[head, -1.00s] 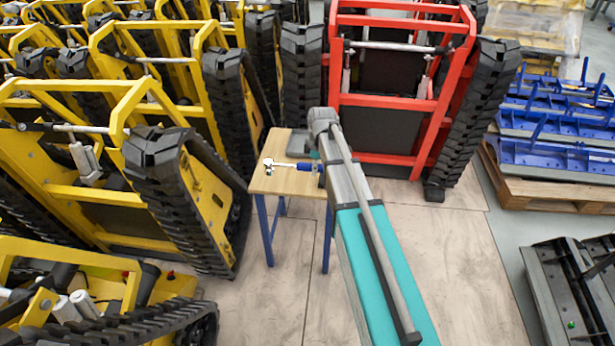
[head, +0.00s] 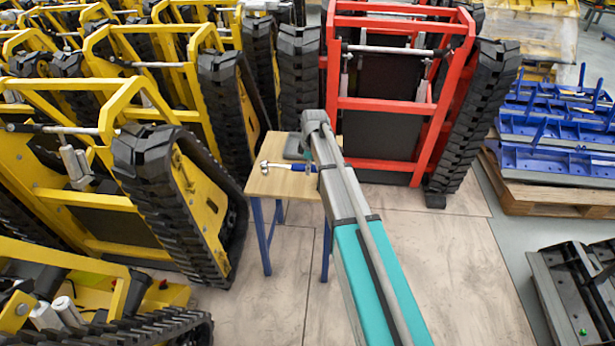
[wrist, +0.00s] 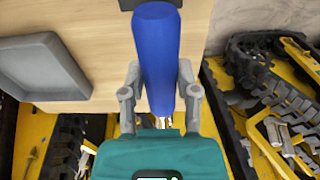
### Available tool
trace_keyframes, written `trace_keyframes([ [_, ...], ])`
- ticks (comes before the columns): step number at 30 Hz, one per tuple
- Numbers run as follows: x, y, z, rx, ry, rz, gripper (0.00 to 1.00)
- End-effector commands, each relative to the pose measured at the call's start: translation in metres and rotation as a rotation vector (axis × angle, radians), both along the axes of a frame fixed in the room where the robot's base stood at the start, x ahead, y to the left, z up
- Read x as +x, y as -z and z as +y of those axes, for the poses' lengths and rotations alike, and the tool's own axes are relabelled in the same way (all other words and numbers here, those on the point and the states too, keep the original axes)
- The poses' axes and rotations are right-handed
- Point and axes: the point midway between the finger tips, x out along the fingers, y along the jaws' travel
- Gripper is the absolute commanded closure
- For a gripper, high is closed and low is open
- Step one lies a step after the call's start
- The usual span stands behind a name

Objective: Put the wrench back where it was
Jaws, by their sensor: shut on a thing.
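The tool of the task has a blue handle (head: 302,166) and a silver head (head: 264,166). At this size the head looks more like a hammer's than a wrench's. My gripper (wrist: 160,92) is shut on the handle, one finger on each side. In the head view the tool shows over the small wooden table (head: 258,187); I cannot tell its height above the top. My arm hides part of the table's right side.
A grey shallow tray (wrist: 40,70) lies on the table, beside the handle in the wrist view. Yellow tracked carriers (head: 176,190) stand close on the left. A red carrier (head: 385,105) stands behind. Open floor (head: 450,260) lies to the right.

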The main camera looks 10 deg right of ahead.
Motion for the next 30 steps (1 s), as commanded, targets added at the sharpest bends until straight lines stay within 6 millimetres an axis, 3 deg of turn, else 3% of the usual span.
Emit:
trace_keyframes([
  [8, 0.002, 0.002, 0.000, 0.001, 0.000, 0.000, 1.00],
  [21, 0.008, 0.035, 0.000, 0.000, 0.000, 0.000, 1.00],
  [30, 0.008, 0.040, 0.000, 0.000, -0.001, 0.000, 1.00],
])
